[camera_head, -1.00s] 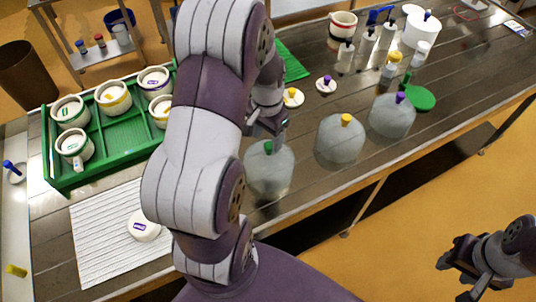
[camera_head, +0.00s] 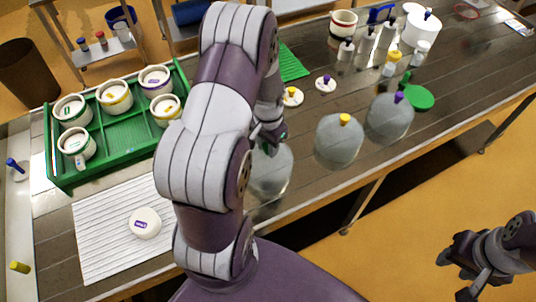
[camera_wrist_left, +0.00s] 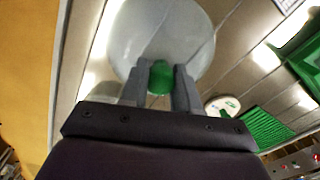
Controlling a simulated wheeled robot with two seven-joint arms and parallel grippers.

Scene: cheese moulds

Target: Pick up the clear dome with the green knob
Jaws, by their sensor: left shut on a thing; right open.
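The clear dome (camera_head: 272,178) with the green knob stands on the table, partly hidden behind my left arm in the head view. My left gripper (camera_head: 270,140) is at the top of this dome. In the left wrist view its two fingers (camera_wrist_left: 160,85) are shut on the green knob (camera_wrist_left: 159,78), with the clear dome (camera_wrist_left: 190,35) spread out beyond them. I cannot tell whether the dome touches the table. My right gripper (camera_head: 462,268) is open and empty at the lower right, away from the table.
Two other clear domes stand to the right, one with a yellow knob (camera_head: 339,140) and one with a purple knob (camera_head: 390,118). A green crate (camera_head: 122,143) with several moulds is at left. A white ribbed mat (camera_head: 105,235) holds a round white lid (camera_head: 145,223).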

